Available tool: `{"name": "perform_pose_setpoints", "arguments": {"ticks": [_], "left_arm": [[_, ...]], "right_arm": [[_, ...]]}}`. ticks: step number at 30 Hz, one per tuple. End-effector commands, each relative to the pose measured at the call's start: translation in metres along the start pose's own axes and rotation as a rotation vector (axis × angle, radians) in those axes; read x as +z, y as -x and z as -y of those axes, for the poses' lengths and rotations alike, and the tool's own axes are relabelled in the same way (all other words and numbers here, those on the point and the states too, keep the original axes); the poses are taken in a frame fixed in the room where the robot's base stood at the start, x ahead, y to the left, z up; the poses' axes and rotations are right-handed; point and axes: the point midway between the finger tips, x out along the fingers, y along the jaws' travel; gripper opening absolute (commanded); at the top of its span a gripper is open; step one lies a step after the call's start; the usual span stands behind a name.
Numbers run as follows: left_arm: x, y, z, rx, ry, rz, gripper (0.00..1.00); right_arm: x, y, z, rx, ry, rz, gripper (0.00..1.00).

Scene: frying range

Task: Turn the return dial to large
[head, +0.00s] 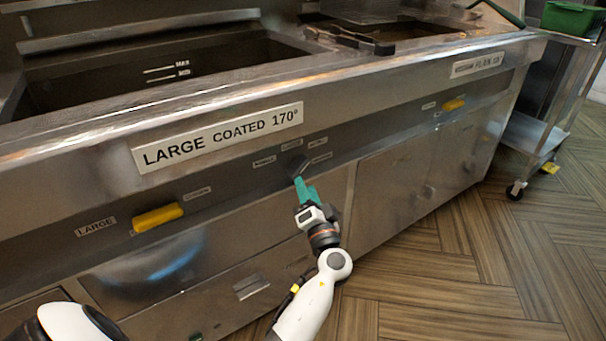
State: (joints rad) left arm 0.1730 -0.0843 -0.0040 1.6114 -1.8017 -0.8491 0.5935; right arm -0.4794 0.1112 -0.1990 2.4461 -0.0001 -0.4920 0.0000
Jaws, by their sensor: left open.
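The return dial (297,165) is a small dark knob on the fryer's front panel, right of the "LARGE COATED 170°" sign. Several small labels surround it, too small to read surely. My left gripper (301,186), with teal fingers, is just below the dial, its tips close to the knob. The gripper is open with nothing visible between its fingers. I cannot tell whether the tips touch the knob. The fingers may hide the dial's lower edge, and its pointing direction is unclear. My right gripper is not in view.
A yellow handle (158,217) sticks out at the left of the panel, and another yellow handle (453,104) at the right. The fryer's steel rim (215,100) overhangs the panel. A cart (530,133) stands at right. The wood floor (470,270) is clear.

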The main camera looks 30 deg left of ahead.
Motion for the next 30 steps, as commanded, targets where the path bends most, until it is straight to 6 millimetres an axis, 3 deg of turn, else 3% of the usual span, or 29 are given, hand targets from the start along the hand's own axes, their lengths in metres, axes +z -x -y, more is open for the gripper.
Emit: {"name": "perform_pose_setpoints", "arguments": {"ticks": [3,9,21,29,30], "left_arm": [[0.000,-0.024,0.000,0.002,-0.001,0.000,0.42],[0.000,-0.049,0.001,-0.001,-0.001,0.001,0.42],[0.000,-0.057,0.001,-0.002,-0.001,0.000,0.42],[0.000,-0.056,0.001,-0.002,-0.001,0.001,0.01],[0.000,-0.056,0.001,-0.002,-0.001,0.001,0.00]], "right_arm": [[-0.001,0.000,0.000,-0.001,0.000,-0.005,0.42],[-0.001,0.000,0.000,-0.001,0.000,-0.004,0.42],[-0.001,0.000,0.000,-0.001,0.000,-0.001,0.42],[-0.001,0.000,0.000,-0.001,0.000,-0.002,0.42],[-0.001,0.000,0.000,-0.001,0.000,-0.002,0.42]]}}
